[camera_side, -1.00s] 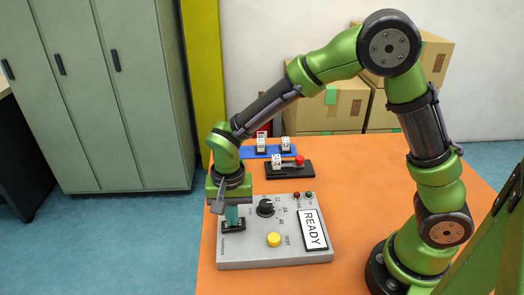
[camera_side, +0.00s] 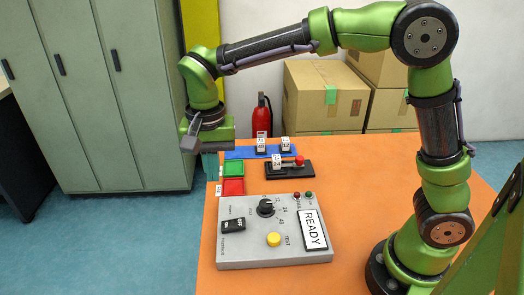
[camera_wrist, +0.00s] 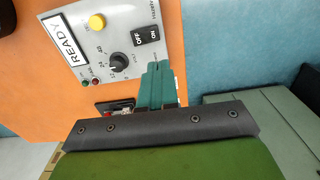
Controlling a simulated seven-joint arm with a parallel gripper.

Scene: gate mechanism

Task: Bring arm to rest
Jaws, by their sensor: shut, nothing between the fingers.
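My gripper (camera_side: 210,166) has teal fingers and is raised above the far left edge of the orange table (camera_side: 345,210). In the wrist view the fingers (camera_wrist: 158,74) are together with nothing between them. The grey control panel (camera_side: 262,258) lies below and nearer the camera, apart from the gripper. On it are a black ON/OFF rocker switch (camera_side: 233,226), a black knob (camera_side: 265,207), a yellow button (camera_side: 274,239) and a READY sign (camera_side: 312,229). The panel also shows in the wrist view (camera_wrist: 110,25).
Green (camera_side: 233,169) and red (camera_side: 232,187) squares lie close by the gripper. A black base with a red-knobbed lever (camera_side: 299,161) and a blue strip (camera_side: 246,153) stand behind the panel. Cardboard boxes (camera_side: 322,95), a fire extinguisher (camera_side: 262,115) and grey lockers (camera_side: 110,100) are beyond.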

